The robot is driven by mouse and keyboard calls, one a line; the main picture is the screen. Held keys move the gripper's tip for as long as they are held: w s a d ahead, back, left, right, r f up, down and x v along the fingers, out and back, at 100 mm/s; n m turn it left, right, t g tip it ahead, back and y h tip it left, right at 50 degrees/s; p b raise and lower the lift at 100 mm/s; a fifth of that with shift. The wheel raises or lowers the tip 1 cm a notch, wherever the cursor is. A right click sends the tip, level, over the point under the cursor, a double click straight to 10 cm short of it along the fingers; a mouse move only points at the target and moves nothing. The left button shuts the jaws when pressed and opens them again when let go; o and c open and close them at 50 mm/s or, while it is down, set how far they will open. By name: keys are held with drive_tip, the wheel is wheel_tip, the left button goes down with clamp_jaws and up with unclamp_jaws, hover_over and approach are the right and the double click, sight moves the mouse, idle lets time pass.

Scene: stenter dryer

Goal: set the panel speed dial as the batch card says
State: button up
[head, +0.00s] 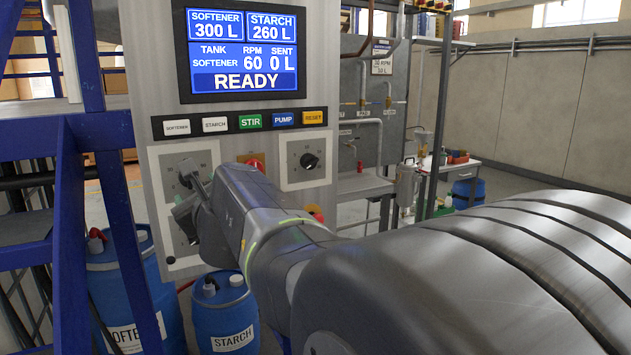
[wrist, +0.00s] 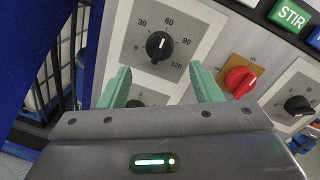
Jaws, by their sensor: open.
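The speed dial (wrist: 160,46) is a black knob on a white plate marked from 0 to 120 in the wrist view. Its white mark seems to point near 60. The panel screen (head: 243,50) in the head view reads RPM 60 and READY. My gripper (wrist: 160,68) is open, its green fingers apart and empty, just below the dial in the wrist view. In the head view my gripper (head: 188,195) is at the panel's left dials and partly hides them. A card (head: 382,67) hangs behind the panel; its small print seems to read 30 RPM and 10 L.
A red knob (wrist: 240,82) on a yellow plate and another black dial (wrist: 298,105) sit to the right. A lower dial is partly behind my fingers. Buttons (head: 250,121) line the panel above. Blue drums (head: 226,312) and a blue frame (head: 95,150) stand at the left.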

drive_tip(key=x, duration=0.6)
drive_tip(key=shift+w+a, duration=0.1)
drive_tip(key=shift+a, duration=0.05)
drive_tip(key=c, duration=1)
